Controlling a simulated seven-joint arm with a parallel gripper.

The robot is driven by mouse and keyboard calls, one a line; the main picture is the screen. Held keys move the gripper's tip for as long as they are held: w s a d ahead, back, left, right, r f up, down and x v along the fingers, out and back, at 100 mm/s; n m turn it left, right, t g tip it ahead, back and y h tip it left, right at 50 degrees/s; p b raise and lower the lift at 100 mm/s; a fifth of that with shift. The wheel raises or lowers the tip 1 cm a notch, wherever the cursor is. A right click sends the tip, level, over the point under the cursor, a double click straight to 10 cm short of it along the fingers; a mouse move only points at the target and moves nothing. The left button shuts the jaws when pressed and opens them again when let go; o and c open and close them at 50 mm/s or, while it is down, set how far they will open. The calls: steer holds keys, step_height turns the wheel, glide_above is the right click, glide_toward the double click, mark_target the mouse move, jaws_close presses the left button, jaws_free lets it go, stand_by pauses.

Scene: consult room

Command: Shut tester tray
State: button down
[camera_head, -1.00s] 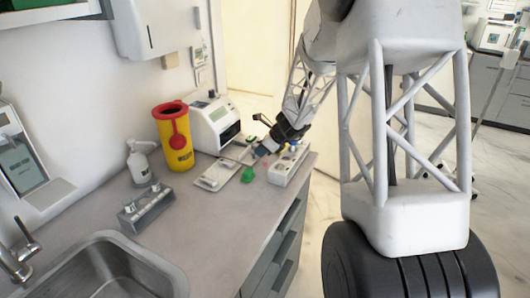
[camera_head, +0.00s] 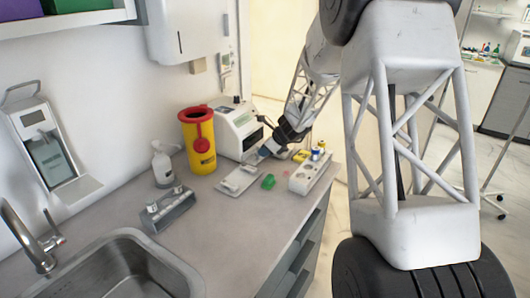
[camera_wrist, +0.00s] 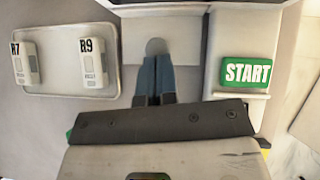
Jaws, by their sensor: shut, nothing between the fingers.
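The tester (camera_head: 238,130) is a white machine with a dark front window, standing on the counter. In the wrist view its white tray (camera_wrist: 187,45) sticks out from the tester's front, with a grey half-round mark near its middle. My gripper (camera_wrist: 157,58) is shut and empty, with its blue-grey fingertips at that mark. I cannot tell whether they touch the tray. A green START button (camera_wrist: 248,72) sits to the right of the tray. In the head view my gripper (camera_head: 264,152) is in front of the tester and hides its tray.
A flat tray (camera_wrist: 65,82) with cartridges R7 and R9 lies left of the fingers. A yellow bin (camera_head: 199,145) stands beside the tester.

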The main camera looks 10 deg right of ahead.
steer(key=v, duration=1)
stand_by(0.4)
steer(key=s+a+r+n+g+h, duration=0.1)
steer(key=s+a+r+n, duration=0.2)
steer(key=s, duration=0.5)
steer(key=s+a+r+n+h, duration=0.1)
steer(key=s+a+r+n, duration=0.1)
steer(key=s+r+n, duration=0.45)
steer(key=s+a+r+n+g, duration=0.1)
steer(key=s+a+n, duration=0.15)
steer(key=s, duration=0.75)
steer(key=s+f+n+h, duration=0.1)
steer(key=s+n+h, duration=0.3)
steer(key=s+n, duration=0.9)
steer(key=s, duration=1.3)
steer(key=shift+d+h, duration=0.3)
steer(key=shift+d, duration=0.1)
